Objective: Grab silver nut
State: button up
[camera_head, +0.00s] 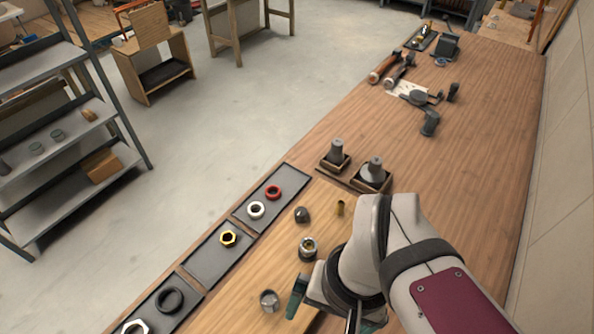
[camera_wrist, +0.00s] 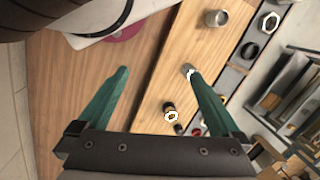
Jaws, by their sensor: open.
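A silver nut (camera_head: 134,327) lies in the nearest dark tray, cut by the bottom edge of the head view. It shows whole in the wrist view (camera_wrist: 270,23), a hexagonal ring at top right. Another pale silver ring (camera_head: 256,209) lies in a farther tray; I cannot tell whether it is a nut. My gripper (camera_wrist: 155,75) is open, its two green fingers spread with nothing held, above the tabletop and wooden board. The silver nut lies outside the fingers, beyond the right one in the wrist view. One finger is partly hidden in the head view.
A black ring (camera_head: 169,299) lies beside the silver nut; a gold nut (camera_head: 228,238) and red ring (camera_head: 273,192) lie in farther trays. A silver cylinder (camera_head: 269,300) and a fitting (camera_head: 308,247) stand on the board near my gripper. Tools lie at the table's far end.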

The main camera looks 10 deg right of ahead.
jog(key=shift+c, duration=0.2)
jog(key=shift+c, duration=1.3)
